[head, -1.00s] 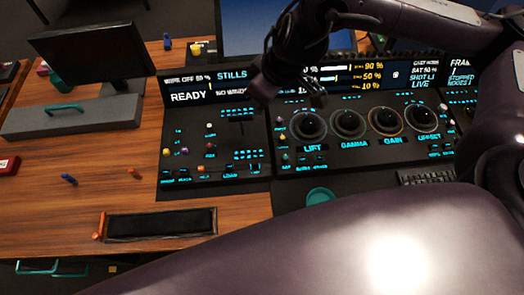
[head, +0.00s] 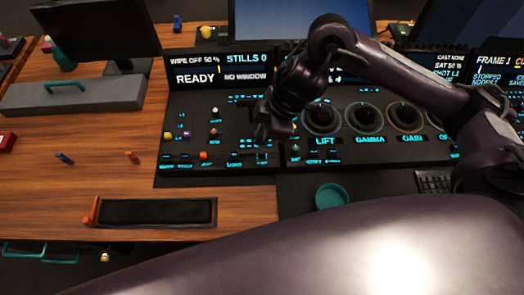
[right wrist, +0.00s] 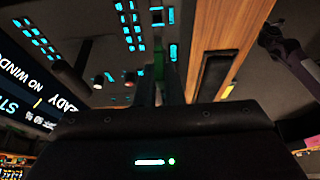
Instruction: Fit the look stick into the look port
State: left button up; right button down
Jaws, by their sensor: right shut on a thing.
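My right gripper (head: 262,132) is over the left part of the black control panel (head: 180,105), near its lower row of lit labels. In the right wrist view its two fingers (right wrist: 158,84) are shut on a small green piece, which I take to be the look stick (right wrist: 159,64); only a bit of it shows between them. Lit cyan marks on the panel lie just beyond the fingertips. I cannot tell which opening is the look port, or whether the stick touches the panel. The gripper hides part of the panel in the head view. My left gripper is not seen.
A blue stick (head: 64,158) and an orange stick (head: 131,156) are on the wooden desk (head: 60,205). A black tray (head: 157,212) lies at the front, a teal round dish (head: 331,196) to its right. Knobs (head: 321,117) and screens stand around my right arm.

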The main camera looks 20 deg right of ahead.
aim_at(262, 150)
notch_tip(262, 150, down, 2)
jog(key=shift+f, duration=0.35)
jog(key=shift+f+b, duration=0.3)
jog(key=shift+f, duration=2)
jog(key=c, duration=1.5)
grip_release()
jog(key=shift+f, duration=0.15)
jog(key=shift+c, duration=0.2)
